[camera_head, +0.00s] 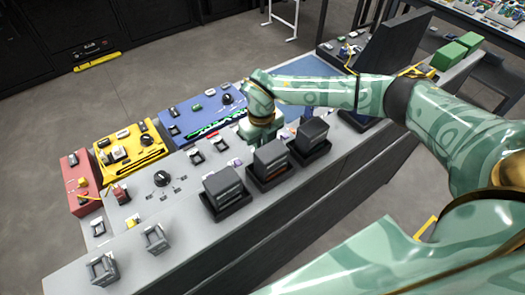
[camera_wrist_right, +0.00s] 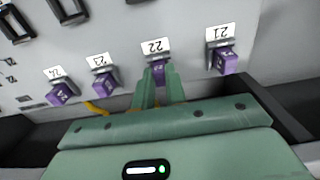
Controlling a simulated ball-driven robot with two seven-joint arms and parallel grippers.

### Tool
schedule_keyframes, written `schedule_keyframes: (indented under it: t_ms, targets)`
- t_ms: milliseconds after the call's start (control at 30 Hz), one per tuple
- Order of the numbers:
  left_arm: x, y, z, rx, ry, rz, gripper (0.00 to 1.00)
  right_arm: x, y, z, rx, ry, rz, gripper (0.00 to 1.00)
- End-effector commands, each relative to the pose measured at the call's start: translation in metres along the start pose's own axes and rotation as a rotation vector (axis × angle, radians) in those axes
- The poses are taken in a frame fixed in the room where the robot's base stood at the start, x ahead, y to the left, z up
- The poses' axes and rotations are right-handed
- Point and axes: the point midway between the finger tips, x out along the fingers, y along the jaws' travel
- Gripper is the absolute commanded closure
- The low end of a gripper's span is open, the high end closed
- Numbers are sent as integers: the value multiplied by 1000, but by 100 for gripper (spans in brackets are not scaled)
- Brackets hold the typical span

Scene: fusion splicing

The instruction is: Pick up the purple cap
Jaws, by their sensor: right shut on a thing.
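A purple cap (camera_wrist_right: 159,66) sits below the white label "22" on the pale panel (camera_wrist_right: 190,18), in the right wrist view. My right gripper (camera_wrist_right: 160,80) is shut on this cap, with its green fingers on either side. The fingers hide part of the cap. Other purple caps sit in the same row: one (camera_wrist_right: 226,61) under label 21 to the right, one (camera_wrist_right: 105,81) under label 23, and one (camera_wrist_right: 62,94) at the far left. In the head view my right gripper (camera_head: 262,132) points down at the console, and the held cap is hidden. My left gripper is out of view.
Several dark blocks in trays (camera_head: 226,189) stand close to my right gripper on the grey console (camera_head: 185,220). Blue (camera_head: 185,118), yellow (camera_head: 131,145) and red (camera_head: 77,180) panels line the far edge. A yellow cable (camera_wrist_right: 97,108) runs beside the gripper.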

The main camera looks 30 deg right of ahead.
Motion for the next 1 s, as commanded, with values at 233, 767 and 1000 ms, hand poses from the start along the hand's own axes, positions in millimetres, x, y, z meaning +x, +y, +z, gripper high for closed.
schedule_keyframes:
  t_ms: [233, 767, 1000]
  targets:
    - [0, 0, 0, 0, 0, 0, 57, -2, 0, 0, 0, -1, 0, 100]
    - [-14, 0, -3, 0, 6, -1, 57, -89, 48, -1, -5, -5, 1, 100]
    - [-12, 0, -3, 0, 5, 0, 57, -114, 103, -3, -5, -1, 0, 100]
